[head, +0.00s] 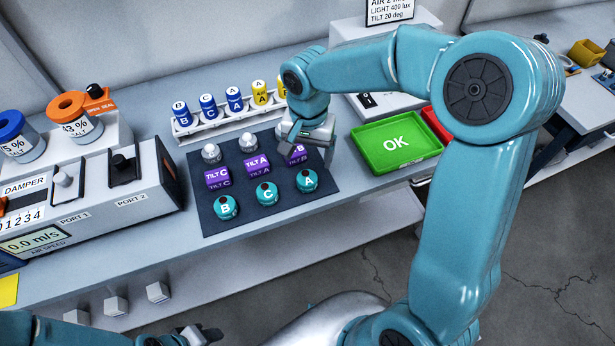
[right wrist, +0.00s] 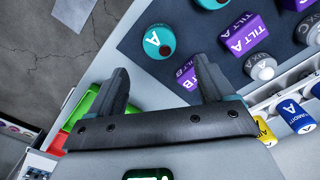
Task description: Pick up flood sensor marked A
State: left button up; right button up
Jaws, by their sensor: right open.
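Three teal round sensors sit in the front row of the dark mat (head: 258,217). The one marked A (head: 307,180) is at the right end; it also shows in the right wrist view (right wrist: 158,42). I take it as the flood sensor, though only the letter is readable. My right gripper (head: 303,140) is open and empty above the mat's back right, near the purple TILT B sensor (head: 297,155), which it partly covers. In the right wrist view my jaws (right wrist: 162,84) are apart, with the teal A beyond them. My left gripper (head: 203,335) is partly visible at the bottom edge.
Other teal sensors B (head: 226,207) and C (head: 266,193) stand left of A. Grey round sensors (head: 248,142) stand behind the purple ones. A rack (head: 207,122) holds blue and yellow cylinders. A green OK tray (head: 397,143) lies right. A damper console (head: 90,190) stands left.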

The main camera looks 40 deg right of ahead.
aim_at(307, 176)
notch_tip(307, 176, down, 3)
jog(key=shift+w+a+r, duration=0.1)
jog(key=shift+w, duration=0.05)
jog(key=shift+s+a+f, duration=0.1)
jog(key=shift+s+f, duration=0.15)
jog(key=shift+f, duration=0.25)
notch_tip(307, 176, down, 5)
jog(key=shift+r+p, duration=0.2)
jog(key=shift+p, duration=0.3)
jog(key=c, duration=1.1)
